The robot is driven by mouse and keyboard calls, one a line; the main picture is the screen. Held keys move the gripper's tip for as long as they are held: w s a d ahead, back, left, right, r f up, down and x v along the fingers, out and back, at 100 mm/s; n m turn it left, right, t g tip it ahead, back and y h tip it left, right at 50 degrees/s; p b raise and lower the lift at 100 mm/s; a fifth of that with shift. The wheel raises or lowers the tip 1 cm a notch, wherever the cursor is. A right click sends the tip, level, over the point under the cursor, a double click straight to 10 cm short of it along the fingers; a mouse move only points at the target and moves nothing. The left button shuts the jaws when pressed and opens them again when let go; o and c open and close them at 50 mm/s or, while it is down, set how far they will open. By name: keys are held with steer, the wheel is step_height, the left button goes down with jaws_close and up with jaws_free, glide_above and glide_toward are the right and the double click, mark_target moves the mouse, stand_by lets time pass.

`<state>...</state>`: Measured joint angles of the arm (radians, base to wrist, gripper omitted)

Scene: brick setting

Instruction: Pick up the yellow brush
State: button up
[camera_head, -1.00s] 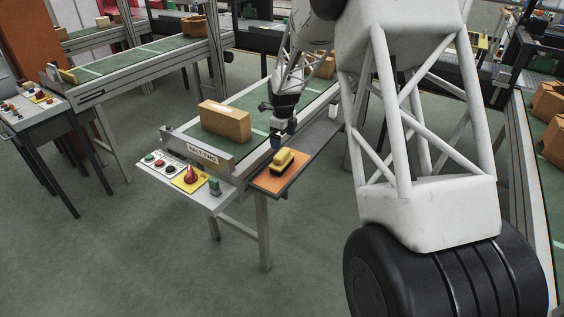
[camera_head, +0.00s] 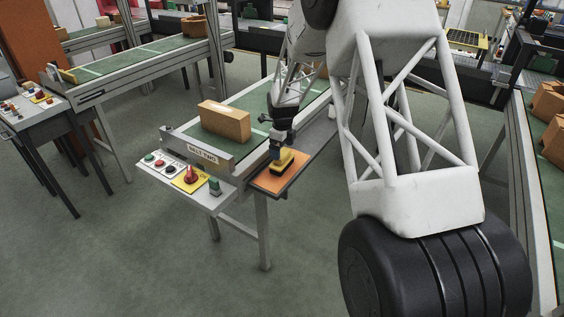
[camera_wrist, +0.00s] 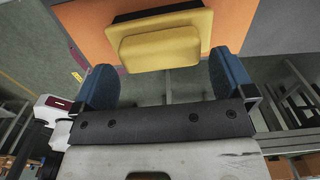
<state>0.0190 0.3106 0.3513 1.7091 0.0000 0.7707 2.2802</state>
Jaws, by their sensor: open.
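The yellow brush (camera_head: 282,163) has a yellow top over a dark base and lies on an orange mat (camera_head: 264,183) on the side shelf. In the wrist view the brush (camera_wrist: 160,46) is at the top centre, on the orange mat (camera_wrist: 85,30). My gripper (camera_head: 284,150) is just above the brush, partly covering it in the head view. In the wrist view my gripper (camera_wrist: 160,85) has its two blue fingers wide apart, with nothing between the tips. The brush's raised part is just beyond the gap. I cannot tell whether a finger touches it.
A conveyor (camera_head: 252,118) beside the shelf carries a cardboard box (camera_head: 225,122). A control panel (camera_head: 180,182) with buttons and a red knob on a yellow plate (camera_head: 185,184) sits at the left. The grey part of the shelf (camera_head: 312,146) behind the mat looks clear.

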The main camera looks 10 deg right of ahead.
mark_target(282, 152)
steer(key=shift+f, duration=1.5)
steer(key=shift+c, duration=0.5)
steer(key=c, duration=0.6)
steer(key=shift+r, duration=0.15)
steer(key=shift+r, duration=1.45)
steer(key=shift+s+r, duration=0.25)
steer(key=s+r, duration=0.1)
steer(key=s, duration=1.4)
steer(key=shift+s+a+r, duration=0.2)
